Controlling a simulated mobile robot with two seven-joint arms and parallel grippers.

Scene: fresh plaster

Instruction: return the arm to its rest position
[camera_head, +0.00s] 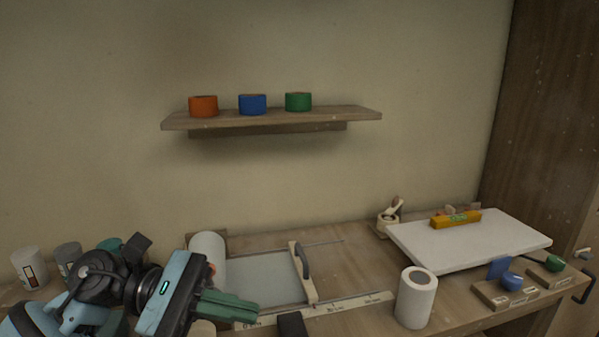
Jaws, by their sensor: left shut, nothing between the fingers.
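My left arm comes in at the lower left, over the left part of the wooden workbench (350,262). My left gripper (256,312) points to the right, and its greenish fingers are together with nothing between them. It is in front of a white roll (208,257) and hides part of the bench. A black piece (292,325) shows at the bottom edge, right of the fingertips; I cannot tell what it belongs to. My right gripper is not in view.
A wall shelf (345,115) holds orange (203,106), blue (252,104) and green (298,101) rolls. A white roll (416,298) stands at the bench front. A white board (500,240) bears a yellow level (455,219). A handled frame (303,275) lies mid-bench. Jars (30,268) stand far left.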

